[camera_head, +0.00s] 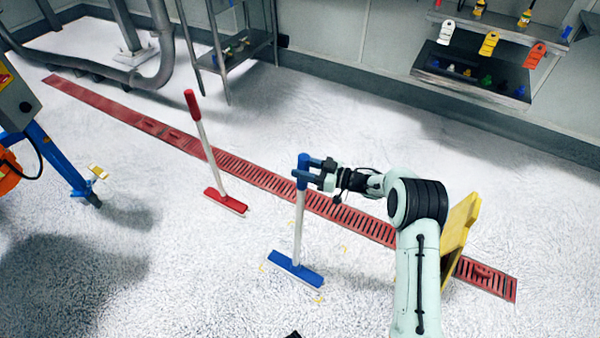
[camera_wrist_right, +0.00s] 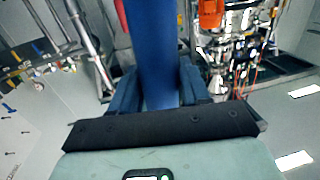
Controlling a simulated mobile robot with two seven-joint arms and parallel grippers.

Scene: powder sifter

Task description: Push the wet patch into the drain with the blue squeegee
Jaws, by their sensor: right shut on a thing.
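The blue squeegee (camera_head: 298,225) stands nearly upright, its blue head (camera_head: 295,268) on the white floor just in front of the drain. My right gripper (camera_head: 308,172) is shut on its blue handle top. In the right wrist view the blue handle (camera_wrist_right: 152,45) runs between my blue fingers (camera_wrist_right: 155,92). The drain (camera_head: 240,171) is a long red slotted grating running diagonally from upper left to lower right. Several small yellow marks lie around the squeegee head. I cannot clearly make out the wet patch on the speckled floor. My left gripper is not in view.
A red squeegee (camera_head: 225,200) stands at the drain, left of the blue one. A yellow board (camera_head: 461,222) stands over the drain, partly behind my right arm. A blue-legged machine (camera_head: 60,160) is at the left. Wall shelves (camera_head: 472,75) are at the back right. The front floor is clear.

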